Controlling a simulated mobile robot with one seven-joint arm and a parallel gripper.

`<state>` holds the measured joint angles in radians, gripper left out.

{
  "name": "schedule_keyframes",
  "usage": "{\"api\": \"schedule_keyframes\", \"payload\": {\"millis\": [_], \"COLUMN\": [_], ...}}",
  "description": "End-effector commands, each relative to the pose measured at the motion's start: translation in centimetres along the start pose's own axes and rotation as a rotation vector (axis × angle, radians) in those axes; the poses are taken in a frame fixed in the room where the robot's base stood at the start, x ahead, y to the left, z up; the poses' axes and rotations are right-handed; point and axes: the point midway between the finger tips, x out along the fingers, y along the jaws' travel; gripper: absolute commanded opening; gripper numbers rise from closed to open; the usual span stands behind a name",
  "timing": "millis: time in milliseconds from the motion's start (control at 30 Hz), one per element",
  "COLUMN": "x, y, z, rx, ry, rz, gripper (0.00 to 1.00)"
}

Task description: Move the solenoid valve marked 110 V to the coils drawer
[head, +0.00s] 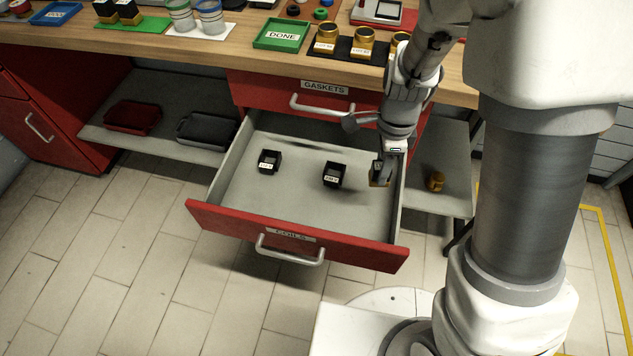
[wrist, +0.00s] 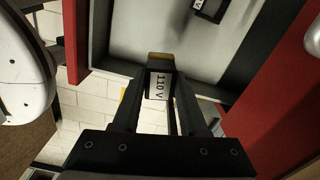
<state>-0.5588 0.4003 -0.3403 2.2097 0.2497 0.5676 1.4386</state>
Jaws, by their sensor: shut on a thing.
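My gripper (wrist: 160,98) is shut on the solenoid valve (wrist: 158,84), a black block with a brass end and a white label reading 110 V. In the head view the valve (head: 378,182) shows small at my gripper (head: 381,171), over the right part of the open drawer labelled COILS (head: 290,238). I cannot tell whether the valve touches the drawer floor. In the wrist view it overlaps the drawer's side wall (wrist: 120,71). Two black coils with white labels stand in the drawer, one left (head: 270,161) and one near the middle (head: 334,175).
The shut GASKETS drawer (head: 324,88) is above. A brass piece (head: 436,181) lies on the right shelf. Red (head: 133,117) and dark (head: 206,130) trays stand on the left shelf. The worktop holds a green DONE tray (head: 282,34) and brass parts (head: 326,38). The drawer's front left is clear.

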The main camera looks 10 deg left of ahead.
Motion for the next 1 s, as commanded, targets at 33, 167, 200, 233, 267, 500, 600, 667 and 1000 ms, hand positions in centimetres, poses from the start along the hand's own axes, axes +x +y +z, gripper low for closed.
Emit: {"api": "schedule_keyframes", "payload": {"millis": [33,167,200,233,267,500,600,667,1000], "x": [1.6,2.7,2.9,3.0,3.2,7.0,8.1,8.5,13.0], "y": [0.2,0.6,0.7,0.7,0.8,0.8,0.8,0.8,0.8], "z": [0.4,0.9,1.0,1.1,1.1,1.0,1.1,1.0,1.1], "rx": [0.05,0.153,0.172,0.182,0.191,0.202,0.2,0.2,0.199], "ry": [0.001,0.002,0.002,0.002,0.002,0.004,0.003,0.003,0.002], "rz": [-0.001,-0.002,-0.002,-0.002,-0.001,0.0,0.0,-0.001,-0.002], "gripper": [0.0,0.0,0.0,0.0,0.0,0.0,0.0,0.0,0.0]}}
